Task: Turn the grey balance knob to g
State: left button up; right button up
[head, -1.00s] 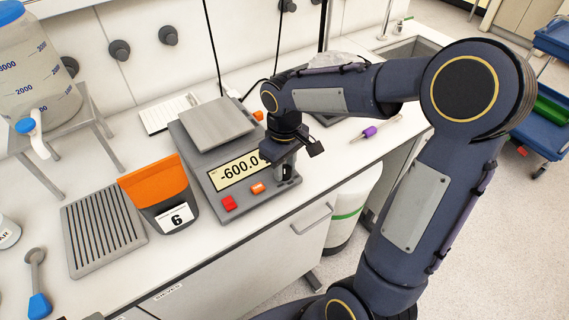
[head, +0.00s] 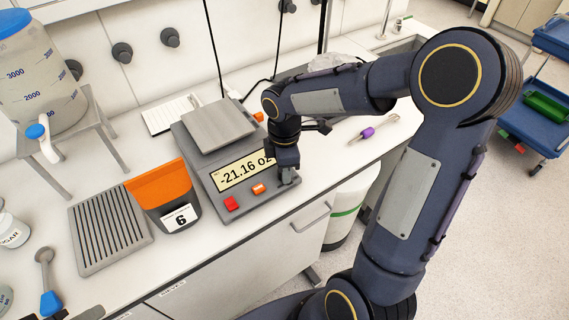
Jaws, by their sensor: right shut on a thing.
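The balance (head: 262,201) stands on the bench with a grey weighing plate (head: 218,126) on top. Its display (head: 240,172) reads -21.16 oz, its right end partly covered by my arm. The grey balance knob (head: 288,178) is at the right end of the front panel, mostly hidden by my right gripper (head: 287,168). That gripper points down and is shut on the knob. The knob's markings cannot be read. My left gripper is not in view.
A red button (head: 231,203) and an orange button (head: 258,189) sit left of the knob. An orange-and-black bin marked 6 (head: 163,198), a grooved grey tray (head: 108,229) and a large container (head: 38,80) on a stand are to the left. A purple-capped tool (head: 367,133) lies right.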

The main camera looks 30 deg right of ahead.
jog(key=shift+r+n+p, duration=0.1)
jog(key=shift+n+p, duration=0.6)
jog(key=shift+n, duration=1.6)
jog(key=o, duration=1)
jog(key=shift+c, duration=0.2)
notch_tip(320, 180, up, 8)
jog(key=shift+f, duration=0.15)
